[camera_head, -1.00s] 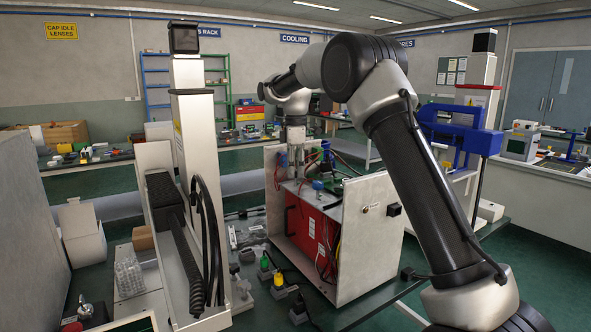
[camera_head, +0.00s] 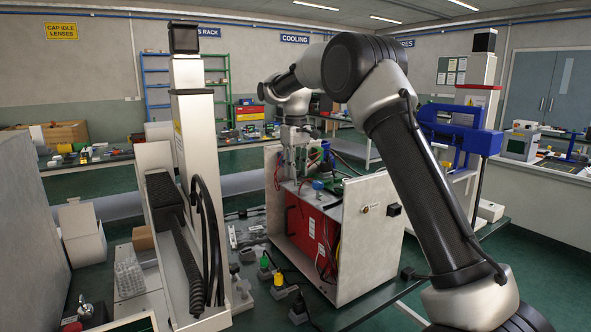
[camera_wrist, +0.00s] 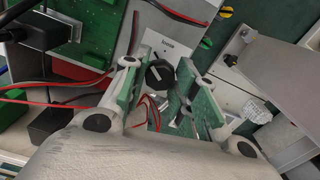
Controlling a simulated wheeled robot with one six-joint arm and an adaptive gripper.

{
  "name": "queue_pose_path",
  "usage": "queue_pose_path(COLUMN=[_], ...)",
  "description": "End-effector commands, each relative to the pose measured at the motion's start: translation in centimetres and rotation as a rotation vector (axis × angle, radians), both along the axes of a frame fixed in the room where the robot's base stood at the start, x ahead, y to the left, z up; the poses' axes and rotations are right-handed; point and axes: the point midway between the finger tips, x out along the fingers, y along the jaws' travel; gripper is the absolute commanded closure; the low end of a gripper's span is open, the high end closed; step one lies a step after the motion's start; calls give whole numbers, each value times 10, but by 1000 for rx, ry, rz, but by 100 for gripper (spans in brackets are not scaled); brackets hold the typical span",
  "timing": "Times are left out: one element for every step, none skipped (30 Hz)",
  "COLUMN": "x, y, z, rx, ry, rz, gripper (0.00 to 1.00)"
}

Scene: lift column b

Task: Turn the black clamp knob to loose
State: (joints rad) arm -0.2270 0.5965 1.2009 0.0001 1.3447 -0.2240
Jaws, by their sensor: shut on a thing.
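The black clamp knob (camera_wrist: 158,74) shows in the wrist view between the fingertips of my gripper (camera_wrist: 166,68). A light line marks its face. My gripper has green pads, one on each side of the knob, and is shut on it. A small white label (camera_wrist: 165,47) with print too blurred to read surely lies just beyond the knob. In the head view my gripper (camera_head: 293,175) points down into the top of the open instrument housing (camera_head: 366,235). The knob cannot be made out there.
Red and black wires (camera_wrist: 60,88) run close to the left finger. A green circuit board (camera_wrist: 95,30) lies at upper left in the wrist view. A red box (camera_head: 308,228) fills the housing. A white column (camera_head: 195,130) stands left of it.

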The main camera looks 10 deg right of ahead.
Motion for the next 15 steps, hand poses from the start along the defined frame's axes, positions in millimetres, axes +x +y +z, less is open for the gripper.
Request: queue_pose_path(x=[1,1,1,1,1,1,1,1,1,1,1,1,1,1,1], y=[0,0,0,0,0,0,0,0,0,0,0,0,0,0,0], z=[1,1,1,1,1,1,1,1,1,1,1,1,1,1,1], rx=[-1,-1,-1,0,0,0,0,0,0,0,0,1,1,1,1], ry=[-4,-4,-4,-3,-3,-3,-3,-3,-3,-3,-3,-4,-4,-4,-4], rz=[-42,-71,-109,-137,-166,-204,-232,-261,-299,-327,-356,-394,-422,-450,-488], gripper=[95,95,95,95,95,95,95,95,95,95,95,95,95,95,95])
